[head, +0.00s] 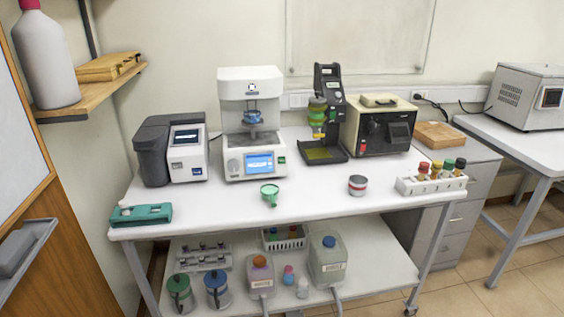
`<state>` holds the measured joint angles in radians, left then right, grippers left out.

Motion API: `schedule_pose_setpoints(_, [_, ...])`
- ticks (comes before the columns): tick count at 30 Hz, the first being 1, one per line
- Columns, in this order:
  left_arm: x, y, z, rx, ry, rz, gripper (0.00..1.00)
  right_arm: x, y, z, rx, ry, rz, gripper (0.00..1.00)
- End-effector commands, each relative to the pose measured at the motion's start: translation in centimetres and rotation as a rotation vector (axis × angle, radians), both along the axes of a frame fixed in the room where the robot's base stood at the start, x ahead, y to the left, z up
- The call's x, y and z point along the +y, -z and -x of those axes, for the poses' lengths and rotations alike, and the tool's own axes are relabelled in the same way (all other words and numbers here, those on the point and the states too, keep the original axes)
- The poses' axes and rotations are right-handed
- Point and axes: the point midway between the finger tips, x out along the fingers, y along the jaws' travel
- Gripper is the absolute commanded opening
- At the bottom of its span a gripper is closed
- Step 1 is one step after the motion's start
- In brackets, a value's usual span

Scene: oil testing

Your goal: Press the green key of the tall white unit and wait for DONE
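The tall white unit (250,88) stands upright at the back of the white table, left of its middle. Its lower front carries a lit blue-and-white screen (259,162), whose text is too small to read. A small green key (282,160) is at the right of the screen on the same front face. A round dial (233,166) is at the left of the screen. A blue cup-like part (252,117) sits in the unit's open middle. Neither of my grippers shows in the head view, and nothing covers the green key.
A grey-white instrument (188,155) stands left of the unit; a black stand (329,85) and beige box (380,128) stand right. A green funnel (270,190), a red-white tin (357,185), a vial rack (432,185) and a teal holder (140,215) are nearer. Table space (310,195) is clear.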

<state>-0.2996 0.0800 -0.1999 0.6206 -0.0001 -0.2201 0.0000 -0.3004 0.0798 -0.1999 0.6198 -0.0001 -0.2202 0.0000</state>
Motion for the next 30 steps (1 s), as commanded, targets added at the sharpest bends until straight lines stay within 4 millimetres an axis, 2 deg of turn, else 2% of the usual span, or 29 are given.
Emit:
schedule_pose_setpoints(20, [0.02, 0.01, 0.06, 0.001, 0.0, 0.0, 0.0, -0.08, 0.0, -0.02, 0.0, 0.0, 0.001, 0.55])
schedule_pose_setpoints(23, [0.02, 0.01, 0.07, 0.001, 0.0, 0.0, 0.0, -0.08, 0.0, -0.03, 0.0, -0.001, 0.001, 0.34])
schedule_pose_setpoints(24, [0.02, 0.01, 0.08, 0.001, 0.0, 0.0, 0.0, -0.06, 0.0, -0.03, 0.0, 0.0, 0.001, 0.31])
schedule_pose_setpoints(30, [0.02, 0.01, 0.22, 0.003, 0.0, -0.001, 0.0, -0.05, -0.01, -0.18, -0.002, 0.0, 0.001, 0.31])
